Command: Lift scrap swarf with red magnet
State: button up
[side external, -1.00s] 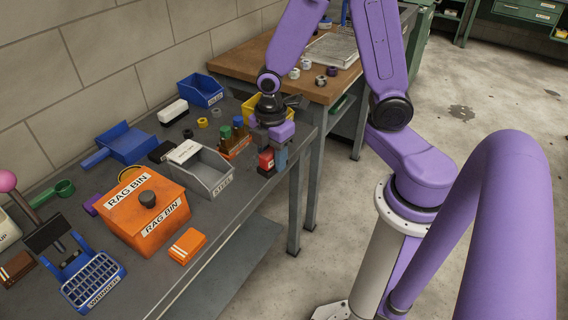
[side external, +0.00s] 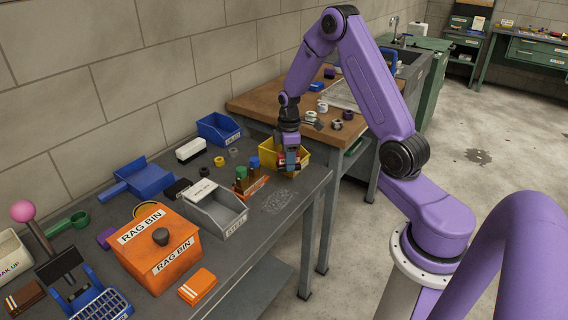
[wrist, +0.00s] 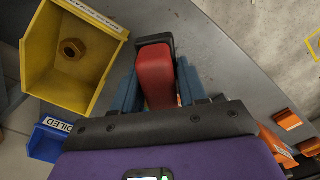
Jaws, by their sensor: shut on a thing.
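My gripper (side external: 289,165) is shut on the red magnet (wrist: 155,78), which has a dark end and sits between the blue fingers in the wrist view. In the side view the gripper hangs at the front of the yellow bin (side external: 270,147). The magnet is mostly hidden there. In the wrist view the yellow bin (wrist: 38,65) lies left of the magnet, with a brown nut inside. A pale, scribbled patch (side external: 278,201), possibly swarf or its marks, lies on the bench in front of the gripper. I cannot tell whether swarf clings to the magnet.
The grey steel bin (side external: 222,215) and a small orange rack with coloured-top bottles (side external: 250,184) stand left of the gripper. The blue bin (side external: 218,129) is behind left. The orange rag bin (side external: 160,265) stands at front left. Bare bench lies around the pale patch.

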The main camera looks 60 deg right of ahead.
send_over(292, 189)
jog(key=w, duration=0.1)
jog(key=shift+w+f, duration=0.2)
jog(key=shift+f, duration=3.2)
jog(key=shift+a+f, duration=0.5)
jog(key=shift+f, duration=0.1)
jog(key=shift+c, duration=0.4)
jog(key=shift+a, duration=6.4)
jog(key=shift+d, duration=6.7)
jog(key=shift+s+d, duration=0.15)
jog(key=shift+d, duration=0.1)
jog(key=shift+s+a, duration=0.25)
jog(key=shift+s, duration=0.3)
jog(key=shift+a, duration=6.85)
jog(key=shift+d, duration=6.95)
jog(key=shift+d+r, duration=0.15)
jog(key=shift+r, duration=3.9)
